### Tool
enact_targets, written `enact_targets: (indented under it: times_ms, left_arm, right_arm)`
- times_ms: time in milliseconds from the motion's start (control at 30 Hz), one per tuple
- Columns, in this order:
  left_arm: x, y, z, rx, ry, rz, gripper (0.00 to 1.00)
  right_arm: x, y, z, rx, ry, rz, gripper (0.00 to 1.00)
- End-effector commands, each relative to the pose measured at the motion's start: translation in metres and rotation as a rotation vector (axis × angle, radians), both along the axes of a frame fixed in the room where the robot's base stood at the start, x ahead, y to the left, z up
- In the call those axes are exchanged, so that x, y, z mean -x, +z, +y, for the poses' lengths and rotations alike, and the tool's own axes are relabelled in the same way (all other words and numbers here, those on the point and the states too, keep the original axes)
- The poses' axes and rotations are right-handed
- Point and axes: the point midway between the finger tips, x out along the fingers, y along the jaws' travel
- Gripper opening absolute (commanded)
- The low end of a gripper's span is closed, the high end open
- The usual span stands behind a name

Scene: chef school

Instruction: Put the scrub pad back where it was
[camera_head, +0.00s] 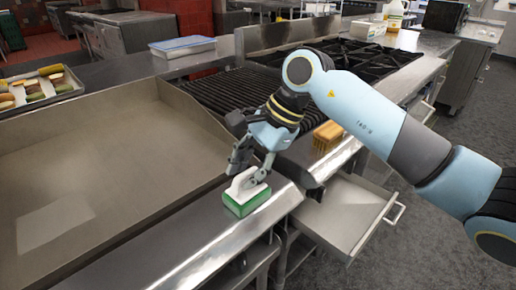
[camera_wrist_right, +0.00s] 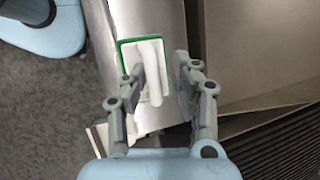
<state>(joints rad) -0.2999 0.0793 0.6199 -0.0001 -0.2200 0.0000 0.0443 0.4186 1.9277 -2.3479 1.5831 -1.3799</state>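The scrub pad (camera_head: 246,199) has a green base and a white top with a raised handle. It lies flat on the steel front ledge (camera_head: 205,245) of the griddle. My right gripper (camera_head: 251,172) is right above it, pointing down. In the right wrist view, the scrub pad (camera_wrist_right: 151,72) lies between the spread fingers of my right gripper (camera_wrist_right: 158,85). The left finger is close to the white handle, and a gap shows between the handle and the right finger. The gripper looks open. My left gripper is not in view.
An open drawer (camera_head: 345,217) sticks out below the counter at right. A wooden block (camera_head: 327,136) stands on the ledge behind the gripper. The griddle (camera_head: 110,150) is bare. A tray of food (camera_head: 38,88) and a blue-lidded container (camera_head: 183,46) are further back.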

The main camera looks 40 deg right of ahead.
Motion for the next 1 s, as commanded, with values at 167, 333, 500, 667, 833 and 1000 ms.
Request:
enact_targets:
  times_ms: [167,333,500,667,833,1000]
  left_arm:
    - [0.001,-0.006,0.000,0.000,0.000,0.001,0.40]
    - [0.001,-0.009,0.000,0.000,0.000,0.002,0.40]
    - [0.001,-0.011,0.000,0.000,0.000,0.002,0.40]
    - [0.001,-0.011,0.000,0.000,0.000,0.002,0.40]
    - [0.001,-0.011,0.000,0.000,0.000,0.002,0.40]
    - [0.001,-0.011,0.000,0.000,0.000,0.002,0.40]
  right_arm:
    - [0.009,0.032,-0.017,0.011,0.003,-0.006,0.29]
    - [0.020,0.065,-0.031,0.010,0.003,-0.003,0.29]
    - [0.026,0.088,-0.040,0.008,0.001,-0.002,0.29]
    - [0.029,0.099,-0.043,0.004,0.001,-0.002,0.29]
    - [0.031,0.102,-0.044,0.001,0.001,-0.001,0.29]
    - [0.031,0.102,-0.044,0.001,0.001,-0.001,0.29]
